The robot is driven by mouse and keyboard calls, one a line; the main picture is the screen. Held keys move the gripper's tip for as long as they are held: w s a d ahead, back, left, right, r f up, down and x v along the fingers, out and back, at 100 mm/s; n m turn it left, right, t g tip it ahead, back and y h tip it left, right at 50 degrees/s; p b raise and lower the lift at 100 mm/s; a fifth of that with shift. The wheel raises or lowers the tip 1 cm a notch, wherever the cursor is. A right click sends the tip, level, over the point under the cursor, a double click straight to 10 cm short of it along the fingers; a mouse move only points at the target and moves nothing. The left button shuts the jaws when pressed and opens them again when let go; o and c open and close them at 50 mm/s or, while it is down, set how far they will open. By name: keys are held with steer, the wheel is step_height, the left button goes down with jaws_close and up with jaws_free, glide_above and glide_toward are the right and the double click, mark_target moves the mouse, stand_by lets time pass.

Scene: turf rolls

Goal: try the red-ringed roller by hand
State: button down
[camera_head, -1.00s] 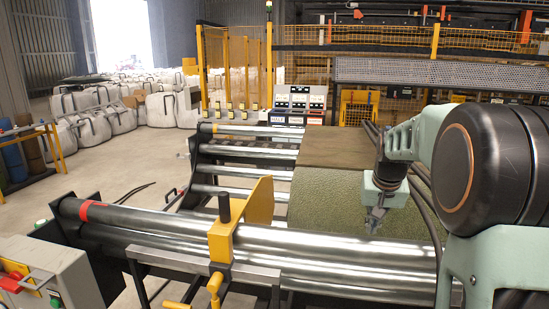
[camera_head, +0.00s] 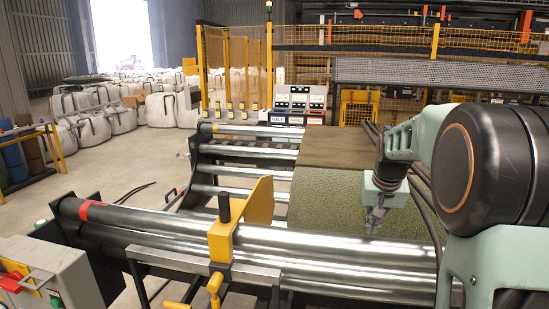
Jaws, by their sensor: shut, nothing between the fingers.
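The red-ringed roller (camera_head: 140,220) is a long shiny metal roller across the front of the machine, with a red band (camera_head: 85,210) near its left end. Its right part runs behind my arm. My gripper (camera_head: 373,226) is small in the picture, pointing down above the green turf (camera_head: 325,205), just beyond the right part of the front roller. It is shut and empty. I cannot tell whether its tips touch the turf or the roller.
A yellow bracket with a black handle (camera_head: 224,208) stands over the front roller. More rollers (camera_head: 240,170) lie behind at the left of the turf. A control box (camera_head: 45,275) with a red part is at the lower left. White sacks (camera_head: 90,125) line the far left; the floor between is open.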

mark_target(371, 242)
steer(key=shift+f+b, duration=0.7)
steer(key=shift+f, duration=0.25)
steer(key=shift+f, duration=0.1)
steer(key=shift+s+a+f+b, duration=0.1)
steer(key=shift+s+f+b, duration=0.3)
steer(key=shift+s+b, duration=0.15)
steer(key=shift+s+a+f+b, duration=0.1)
steer(key=shift+s+f+b, duration=0.3)
steer(key=shift+s, duration=0.2)
steer(key=shift+r, duration=0.2)
steer(key=shift+r+p, duration=0.6)
steer(key=p+v, duration=0.1)
steer(key=v, duration=0.2)
steer(key=shift+s+f, duration=0.1)
steer(key=shift+s, duration=0.05)
steer(key=shift+r, duration=0.25)
steer(key=shift+w+r+p, duration=0.1)
steer(key=shift+w+p, duration=0.2)
steer(key=shift+w, duration=0.05)
steer(key=shift+w, duration=0.1)
